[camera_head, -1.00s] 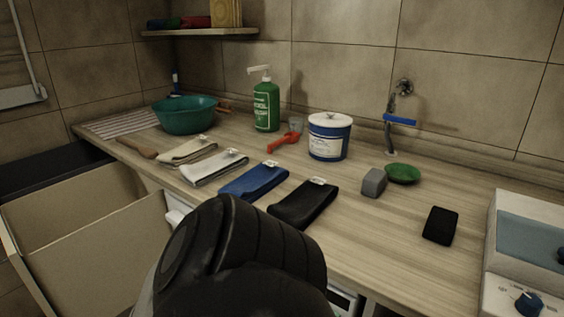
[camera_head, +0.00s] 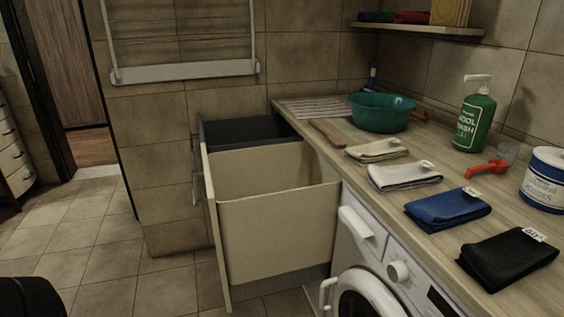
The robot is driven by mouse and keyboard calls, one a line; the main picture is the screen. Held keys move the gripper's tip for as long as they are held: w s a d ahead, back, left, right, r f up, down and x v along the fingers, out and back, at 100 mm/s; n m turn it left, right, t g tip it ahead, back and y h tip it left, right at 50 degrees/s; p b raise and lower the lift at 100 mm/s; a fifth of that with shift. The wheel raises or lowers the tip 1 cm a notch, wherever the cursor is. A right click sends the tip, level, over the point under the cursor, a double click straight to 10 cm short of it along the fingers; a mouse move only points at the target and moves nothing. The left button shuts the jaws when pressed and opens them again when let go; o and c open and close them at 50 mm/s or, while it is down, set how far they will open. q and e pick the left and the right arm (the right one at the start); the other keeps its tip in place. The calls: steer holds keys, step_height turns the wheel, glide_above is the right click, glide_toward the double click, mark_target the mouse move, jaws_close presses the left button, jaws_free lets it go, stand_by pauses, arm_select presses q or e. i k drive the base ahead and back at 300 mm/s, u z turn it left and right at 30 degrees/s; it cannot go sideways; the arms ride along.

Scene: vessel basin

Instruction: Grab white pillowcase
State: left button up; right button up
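A folded white cloth (camera_head: 404,177), which looks like the white pillowcase, lies flat on the wooden counter (camera_head: 335,125) with a small tag on it. A folded cream cloth (camera_head: 376,151) lies just behind it. A folded blue cloth (camera_head: 447,208) and a folded black cloth (camera_head: 507,259) lie in front of it, towards the lower right. The cloths lie apart in a row along the counter's front edge. Neither of my grippers shows. Only a dark rounded part, probably of my arm, shows in the bottom left corner.
A pulled-out beige bin drawer (camera_head: 280,235) stands left of the washing machine (camera_head: 375,265). A green basin (camera_head: 381,113), wooden brush (camera_head: 326,133), green bottle (camera_head: 474,122), red scoop (camera_head: 488,169) and powder tub (camera_head: 544,180) stand on the counter. Floor at left is clear.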

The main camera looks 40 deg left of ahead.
mark_target(404, 177)
steer(key=u, duration=1.3)
steer(key=i, duration=0.45)
